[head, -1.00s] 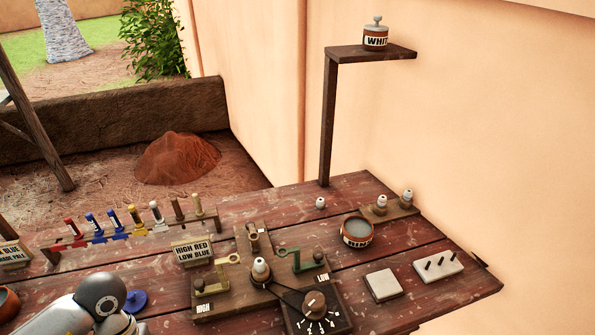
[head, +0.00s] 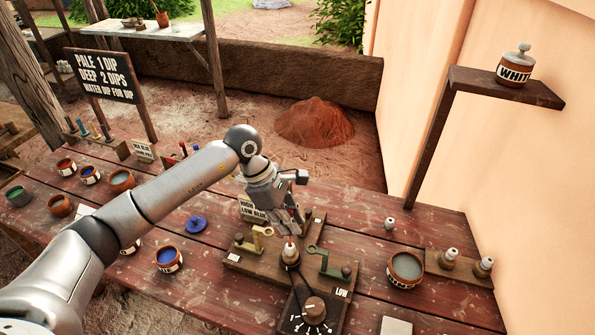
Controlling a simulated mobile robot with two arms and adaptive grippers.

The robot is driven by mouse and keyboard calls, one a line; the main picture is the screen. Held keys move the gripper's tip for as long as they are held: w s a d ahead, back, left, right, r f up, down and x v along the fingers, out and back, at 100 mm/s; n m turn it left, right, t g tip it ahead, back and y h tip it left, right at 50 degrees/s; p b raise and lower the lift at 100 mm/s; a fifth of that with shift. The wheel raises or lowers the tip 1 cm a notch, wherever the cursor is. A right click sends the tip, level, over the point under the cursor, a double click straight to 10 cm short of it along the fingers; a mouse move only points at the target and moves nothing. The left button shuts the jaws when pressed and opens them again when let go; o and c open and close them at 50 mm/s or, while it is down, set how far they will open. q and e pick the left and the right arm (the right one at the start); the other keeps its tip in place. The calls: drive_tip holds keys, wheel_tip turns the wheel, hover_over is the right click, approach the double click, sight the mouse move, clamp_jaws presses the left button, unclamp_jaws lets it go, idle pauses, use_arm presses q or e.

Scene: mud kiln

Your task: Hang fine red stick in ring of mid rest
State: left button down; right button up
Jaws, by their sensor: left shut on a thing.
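My left gripper (head: 292,218) is over the back of the wooden rest stand (head: 240,262), shut on a thin thing mostly hidden by the fingers. I take it to be the fine red stick; its colour is hard to make out. The mid rest and its ring are hidden behind the gripper. The brass ring rest (head: 262,232) stands to the left, and the green ring rest (head: 322,256) to the right. A white knob-like piece with a reddish top (head: 291,256) stands between them, just below the fingers. My right gripper is out of view.
A dial box (head: 311,308) stands in front of the stand. A bowl (head: 405,268) and white-topped pieces (head: 451,254) are to the right. A blue bowl (head: 168,259) and blue disc (head: 196,224) are to the left. My arm partly hides the stick rack.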

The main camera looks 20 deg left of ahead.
use_arm(q)
drive_tip(key=w+r+n+t+y+p, duration=0.1)
drive_tip(key=w+r+n+t+p, duration=0.15)
drive_tip(key=w+r+n, duration=0.5)
wheel_tip(320, 180, down, 7)
drive_tip(key=b, duration=0.4)
drive_tip(key=shift+s+r, duration=0.2)
drive_tip(key=shift+s, duration=0.05)
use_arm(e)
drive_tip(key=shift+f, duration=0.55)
use_arm(q)
drive_tip(key=shift+n, duration=0.25)
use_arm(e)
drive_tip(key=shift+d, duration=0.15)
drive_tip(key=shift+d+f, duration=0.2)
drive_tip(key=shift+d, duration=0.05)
use_arm(q)
drive_tip(key=shift+b, duration=0.7)
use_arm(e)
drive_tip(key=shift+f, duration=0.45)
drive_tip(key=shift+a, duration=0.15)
